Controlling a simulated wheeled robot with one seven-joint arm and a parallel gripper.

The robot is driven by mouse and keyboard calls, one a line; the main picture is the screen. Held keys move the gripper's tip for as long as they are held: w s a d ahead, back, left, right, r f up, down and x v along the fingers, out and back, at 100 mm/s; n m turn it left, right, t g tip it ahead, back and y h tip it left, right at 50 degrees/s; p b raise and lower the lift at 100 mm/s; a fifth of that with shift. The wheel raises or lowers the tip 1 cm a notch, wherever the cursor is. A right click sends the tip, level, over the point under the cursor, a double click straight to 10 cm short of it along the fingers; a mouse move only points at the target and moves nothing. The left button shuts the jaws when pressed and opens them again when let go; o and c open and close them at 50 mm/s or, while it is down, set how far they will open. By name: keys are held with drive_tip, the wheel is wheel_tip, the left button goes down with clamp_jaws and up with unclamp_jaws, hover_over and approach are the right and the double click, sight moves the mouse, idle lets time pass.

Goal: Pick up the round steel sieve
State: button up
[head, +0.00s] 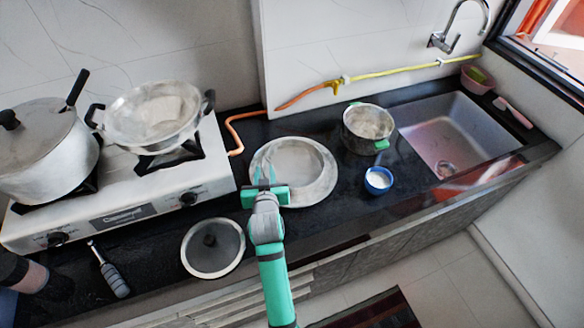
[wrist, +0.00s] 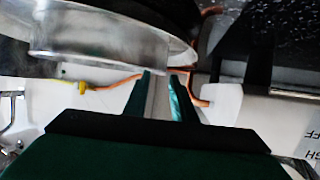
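The round steel sieve (head: 326,183), a wide shallow round piece with a pale rim, is on the black counter right of the stove. My gripper (head: 265,178) is at its near left rim, fingers apart. In the wrist view the picture is upside down; the sieve's metal side (wrist: 95,38) fills the upper left. The two fingertips (wrist: 163,73) are at the edge of its rim with a gap between them. I cannot tell whether they touch the rim, and no firm hold shows.
A gas stove (head: 120,215) at left bears a lidded pot (head: 45,160) and a two-handled pan (head: 155,115). A glass lid (head: 212,247) lies near left of my gripper. A steel pot (head: 368,125), a blue bowl (head: 378,180) and the sink (head: 455,130) are to the right.

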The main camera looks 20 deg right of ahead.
drive_tip(key=x, duration=0.3)
drive_tip(key=shift+w+a, duration=0.1)
drive_tip(key=shift+a, duration=0.15)
drive_tip(key=shift+x, duration=0.85)
drive_tip(key=shift+a, duration=0.1)
drive_tip(key=shift+s, duration=0.2)
clamp_jaws()
